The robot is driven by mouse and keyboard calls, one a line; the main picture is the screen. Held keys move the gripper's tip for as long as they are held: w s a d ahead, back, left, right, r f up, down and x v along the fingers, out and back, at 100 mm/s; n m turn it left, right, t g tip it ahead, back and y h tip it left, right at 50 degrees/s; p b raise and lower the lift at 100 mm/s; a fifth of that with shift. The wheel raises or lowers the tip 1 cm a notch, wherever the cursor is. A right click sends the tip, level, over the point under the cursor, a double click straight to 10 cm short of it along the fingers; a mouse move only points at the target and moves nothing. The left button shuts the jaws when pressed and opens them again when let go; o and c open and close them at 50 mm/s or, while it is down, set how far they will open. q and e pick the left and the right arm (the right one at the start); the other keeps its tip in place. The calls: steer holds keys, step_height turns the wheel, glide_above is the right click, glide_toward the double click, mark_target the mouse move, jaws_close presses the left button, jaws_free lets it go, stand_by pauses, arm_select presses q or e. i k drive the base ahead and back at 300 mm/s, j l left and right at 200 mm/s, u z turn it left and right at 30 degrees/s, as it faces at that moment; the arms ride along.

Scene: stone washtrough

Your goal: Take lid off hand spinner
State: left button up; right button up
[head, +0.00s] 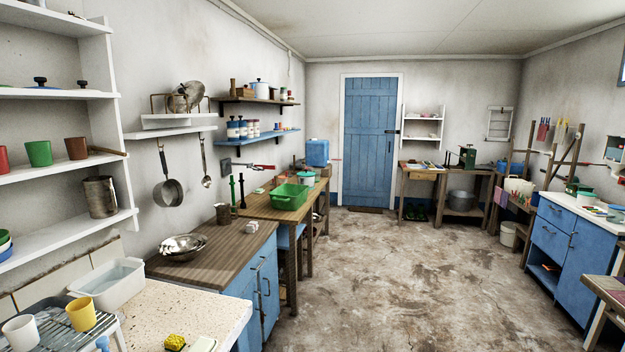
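I cannot tell for sure which thing is the hand spinner. A small round white tub with a teal-green top (307,178) stands on the wooden table behind the green basin, too small to make out a lid or handle. A green-topped item (578,188) sits on the far right counter, also too small to identify. Neither of my grippers shows in the head view.
A green basin (288,197) is on the wooden table (252,209). A blue cabinet (563,252) stands at right. The concrete floor (375,270) between is clear up to the blue door (368,140).

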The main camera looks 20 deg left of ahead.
mark_target(310, 181)
steer(key=i+l+u, duration=0.1)
steer(key=i, duration=4.65)
steer(key=i+l+u, duration=0.15)
steer(key=i+u, duration=0.25)
steer(key=i+l+u, duration=0.4)
steer(key=i, duration=0.2)
steer(key=i+l+u, duration=0.85)
steer(key=l, duration=0.1)
